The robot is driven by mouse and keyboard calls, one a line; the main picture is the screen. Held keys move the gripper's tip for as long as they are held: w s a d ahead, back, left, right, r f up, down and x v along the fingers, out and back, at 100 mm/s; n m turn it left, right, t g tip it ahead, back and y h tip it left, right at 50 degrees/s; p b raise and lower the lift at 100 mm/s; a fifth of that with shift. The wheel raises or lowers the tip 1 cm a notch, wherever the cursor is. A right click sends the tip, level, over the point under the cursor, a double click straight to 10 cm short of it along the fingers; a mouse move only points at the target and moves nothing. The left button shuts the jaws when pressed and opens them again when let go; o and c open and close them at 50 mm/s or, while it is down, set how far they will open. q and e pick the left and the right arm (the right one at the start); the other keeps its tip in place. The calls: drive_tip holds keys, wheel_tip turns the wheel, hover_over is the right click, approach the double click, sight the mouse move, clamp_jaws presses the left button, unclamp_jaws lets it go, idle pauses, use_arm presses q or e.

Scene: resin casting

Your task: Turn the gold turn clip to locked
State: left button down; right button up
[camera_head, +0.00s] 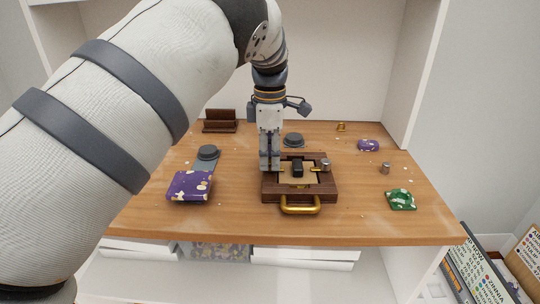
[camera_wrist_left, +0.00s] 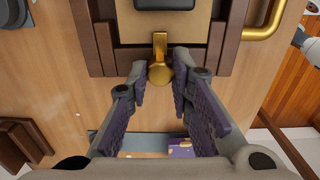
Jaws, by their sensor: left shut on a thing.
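A dark wooden mold frame (camera_head: 328,192) with a gold front handle (camera_head: 300,209) sits mid-table. It holds a pale plate with a black block (camera_head: 297,168) in its middle. My left gripper (camera_head: 269,168) points down at the frame's left side and hides the clip there in the head view. In the left wrist view, the gold turn clip (camera_wrist_left: 160,68) has a round knob and a flat tongue reaching over the frame toward the plate. My left gripper (camera_wrist_left: 160,84) is shut on the knob, one finger on each side. My right gripper is not in view.
A steel knob (camera_head: 325,164) with a gold tongue is on the frame's right side. A purple block (camera_head: 190,186) and dark discs (camera_head: 208,152) (camera_head: 293,139) lie left and behind.

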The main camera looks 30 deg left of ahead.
sight(270, 160)
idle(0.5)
use_arm(q)
drive_tip(key=c, duration=1.4)
unclamp_jaws()
wheel_tip(270, 160, up, 12)
